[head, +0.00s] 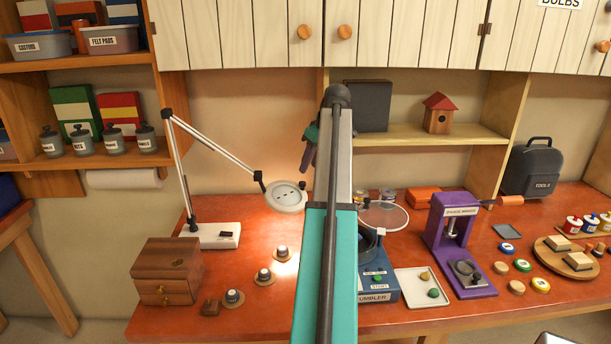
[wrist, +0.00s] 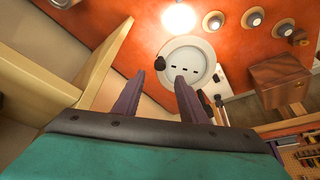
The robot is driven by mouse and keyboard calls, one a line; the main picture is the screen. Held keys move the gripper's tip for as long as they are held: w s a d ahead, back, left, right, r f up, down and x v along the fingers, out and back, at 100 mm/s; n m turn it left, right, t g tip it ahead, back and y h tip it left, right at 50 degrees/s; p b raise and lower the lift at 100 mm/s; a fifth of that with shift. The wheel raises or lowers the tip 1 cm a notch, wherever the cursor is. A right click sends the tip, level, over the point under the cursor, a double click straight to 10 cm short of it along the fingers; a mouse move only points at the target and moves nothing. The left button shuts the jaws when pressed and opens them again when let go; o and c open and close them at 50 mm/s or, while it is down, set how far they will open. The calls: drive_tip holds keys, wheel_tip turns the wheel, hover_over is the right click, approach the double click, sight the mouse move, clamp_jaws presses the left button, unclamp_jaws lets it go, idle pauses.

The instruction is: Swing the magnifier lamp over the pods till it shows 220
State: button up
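The magnifier lamp's round white head (head: 286,197) hangs from a jointed arm on a white base (head: 212,236) at the left of the bench. Dark dashes show on its face; I read no number. It also shows in the wrist view (wrist: 205,64), with a dark knob at its rim. The pods (head: 264,276) are three small dark-and-white cylinders on tan discs, in front of the lamp head; they show in the wrist view too (wrist: 249,18). My gripper (wrist: 157,80) is open and empty. Its right finger overlaps the lamp head in the wrist view; I cannot tell whether they touch.
A wooden drawer box (head: 167,272) stands left of the pods. The tumbler (head: 378,282), a white tray (head: 422,287) and a purple press (head: 458,243) stand to the right. A shelf (head: 415,134) with a birdhouse (head: 438,113) is behind. A bright light spot (wrist: 180,17) falls near the pods.

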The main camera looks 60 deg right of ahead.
sight(302, 182)
drive_tip(key=shift+p+x, duration=1.05)
drive_tip(key=shift+x, duration=2.8)
